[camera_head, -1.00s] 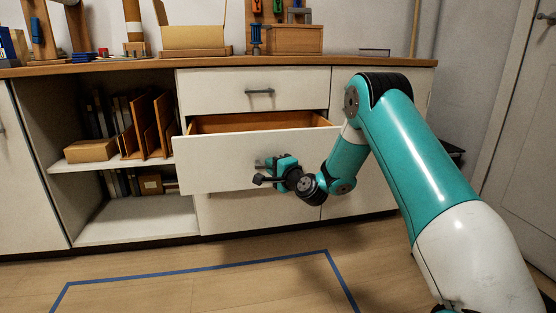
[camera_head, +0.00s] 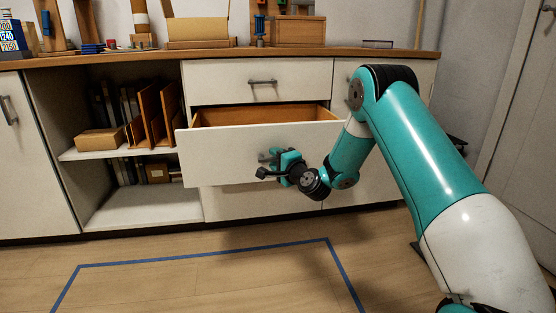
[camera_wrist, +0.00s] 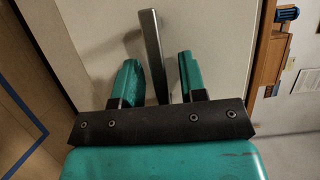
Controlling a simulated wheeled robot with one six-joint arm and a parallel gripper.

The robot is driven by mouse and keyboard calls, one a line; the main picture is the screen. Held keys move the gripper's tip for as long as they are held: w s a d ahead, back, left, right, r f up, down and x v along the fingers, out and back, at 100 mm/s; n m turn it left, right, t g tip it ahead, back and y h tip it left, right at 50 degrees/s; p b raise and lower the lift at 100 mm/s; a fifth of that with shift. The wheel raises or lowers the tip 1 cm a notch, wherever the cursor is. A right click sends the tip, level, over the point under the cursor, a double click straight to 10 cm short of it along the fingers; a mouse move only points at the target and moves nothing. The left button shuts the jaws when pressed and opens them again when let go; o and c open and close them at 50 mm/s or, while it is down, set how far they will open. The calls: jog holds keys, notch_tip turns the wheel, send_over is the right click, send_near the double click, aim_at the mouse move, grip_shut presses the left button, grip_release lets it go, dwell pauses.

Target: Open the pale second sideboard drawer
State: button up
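The pale second drawer (camera_head: 225,150) of the sideboard is pulled well out, below the closed top drawer. Its brown wooden inside (camera_head: 260,116) shows and looks empty. My gripper (camera_head: 274,161) is at the front of this drawer, at its grey bar handle (camera_head: 264,157). In the wrist view, my gripper (camera_wrist: 158,66) has its two teal fingers apart, one on each side of the handle (camera_wrist: 152,50). The handle's far side is hidden.
The top drawer (camera_head: 225,81) is shut. An open shelf bay (camera_head: 120,210) with binders and boxes is at the left. Boxes and stands sit on the wooden countertop (camera_head: 350,49). Blue tape (camera_head: 200,254) marks the clear floor in front.

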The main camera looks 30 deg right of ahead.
jog(key=s+d+b, duration=0.1)
jog(key=s+b, duration=1)
jog(key=s, duration=0.6)
jog(key=shift+s+d+b, duration=0.2)
jog(key=shift+b, duration=0.1)
